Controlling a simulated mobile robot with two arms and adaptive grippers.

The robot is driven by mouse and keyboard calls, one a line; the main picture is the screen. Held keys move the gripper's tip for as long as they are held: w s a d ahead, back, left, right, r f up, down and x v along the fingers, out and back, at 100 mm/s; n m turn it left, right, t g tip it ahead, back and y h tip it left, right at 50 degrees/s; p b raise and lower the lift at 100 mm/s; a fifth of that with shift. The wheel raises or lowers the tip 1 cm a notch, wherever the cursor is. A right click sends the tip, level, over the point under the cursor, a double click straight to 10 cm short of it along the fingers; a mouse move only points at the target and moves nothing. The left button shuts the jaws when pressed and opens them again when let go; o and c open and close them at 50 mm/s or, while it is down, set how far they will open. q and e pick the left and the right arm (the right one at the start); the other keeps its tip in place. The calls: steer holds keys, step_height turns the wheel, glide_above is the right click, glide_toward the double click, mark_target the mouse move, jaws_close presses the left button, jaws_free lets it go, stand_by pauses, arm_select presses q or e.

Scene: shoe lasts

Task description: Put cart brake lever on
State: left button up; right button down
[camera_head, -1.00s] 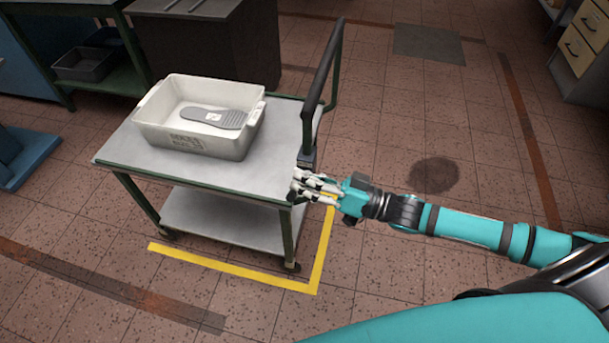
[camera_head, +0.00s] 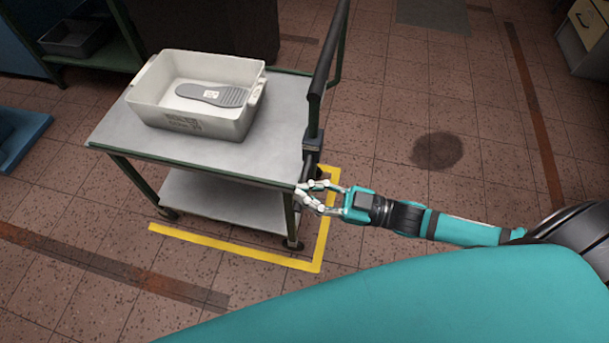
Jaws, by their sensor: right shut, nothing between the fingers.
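The cart (camera_head: 215,152) has a grey top, a lower shelf and green legs, and stands inside a yellow floor marking. Its handle (camera_head: 328,60) rises on the right side. A dark fitting (camera_head: 313,143) sits at the foot of the handle, with a dark part (camera_head: 309,165) below it. This may be the brake lever, but I cannot tell its position. My right gripper (camera_head: 305,191) is shut and empty at the cart's near right corner, just below the dark fitting. Whether it touches the cart is unclear. My left gripper is not in view.
A white bin (camera_head: 193,127) with a grey shoe sole (camera_head: 212,94) stands on the cart. Yellow tape (camera_head: 230,256) lies along the cart's near and right sides. A green table with a dark tray (camera_head: 75,38) is at the back left. The floor to the right is open.

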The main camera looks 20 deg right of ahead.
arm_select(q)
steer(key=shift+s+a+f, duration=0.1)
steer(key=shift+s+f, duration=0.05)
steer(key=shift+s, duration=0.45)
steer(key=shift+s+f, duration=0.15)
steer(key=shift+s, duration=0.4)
arm_select(e)
steer(key=shift+s+f+n, duration=0.15)
steer(key=shift+f+n, duration=0.35)
steer(key=shift+n, duration=0.2)
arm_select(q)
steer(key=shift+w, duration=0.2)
